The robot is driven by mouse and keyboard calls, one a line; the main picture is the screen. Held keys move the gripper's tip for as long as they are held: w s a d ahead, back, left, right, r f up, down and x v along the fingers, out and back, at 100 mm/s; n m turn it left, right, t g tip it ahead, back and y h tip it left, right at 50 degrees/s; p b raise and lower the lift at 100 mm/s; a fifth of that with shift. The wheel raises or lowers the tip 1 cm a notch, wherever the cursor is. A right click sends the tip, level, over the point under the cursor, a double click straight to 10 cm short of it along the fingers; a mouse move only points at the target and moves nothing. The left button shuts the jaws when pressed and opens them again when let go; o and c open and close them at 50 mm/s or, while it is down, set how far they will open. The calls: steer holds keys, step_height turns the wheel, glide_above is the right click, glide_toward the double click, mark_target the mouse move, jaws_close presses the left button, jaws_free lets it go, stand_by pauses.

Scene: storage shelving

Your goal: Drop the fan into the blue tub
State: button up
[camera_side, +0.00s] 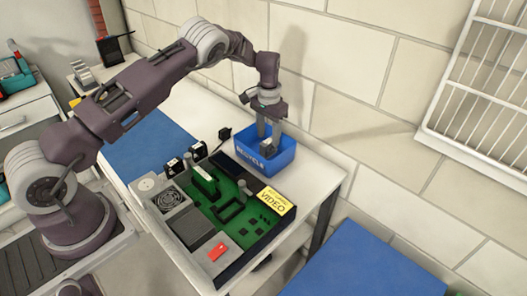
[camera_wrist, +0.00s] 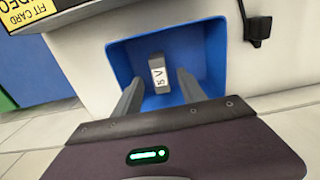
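The blue tub (camera_side: 282,158), marked RECYCLE, stands at the back corner of the white table. My gripper (camera_side: 269,137) points down into it. In the wrist view my gripper (camera_wrist: 159,78) has its two fingers apart, with gaps to a small grey block (camera_wrist: 157,68) with a white label between them. The block (camera_side: 267,148) is inside the tub; I cannot tell whether it rests on the floor. Two small black square parts that look like fans, one (camera_side: 173,168) and another (camera_side: 198,151), stand at the left edge of an open computer case.
The open case (camera_side: 240,262) with a green board (camera_side: 232,215) and a yellow VIDEO card (camera_side: 273,201) lies in front of the tub. A black plug-like part (camera_side: 224,134) is behind it. A blue mat (camera_side: 150,147) on the left is clear. A brick wall is behind.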

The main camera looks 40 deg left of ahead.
step_height(320, 180, up, 7)
stand_by(0.5)
steer(key=s+d+r+t, duration=0.1)
steer(key=s+d+r, duration=0.1)
steer(key=s+r, duration=0.45)
steer(key=s+d+r+n+t+h, duration=0.1)
steer(key=s+d+r, duration=0.15)
steer(key=r, duration=0.65)
steer(key=s+d+r+t, duration=0.1)
steer(key=s+r, duration=0.4)
steer(key=r, duration=0.3)
steer(key=s+d+m+t+y, duration=0.1)
steer(key=s+d, duration=0.3)
steer(key=s, duration=2.1)
steer(key=shift+s+d+f+t, duration=0.2)
steer(key=shift+f+t, duration=0.05)
steer(key=shift+t, duration=0.55)
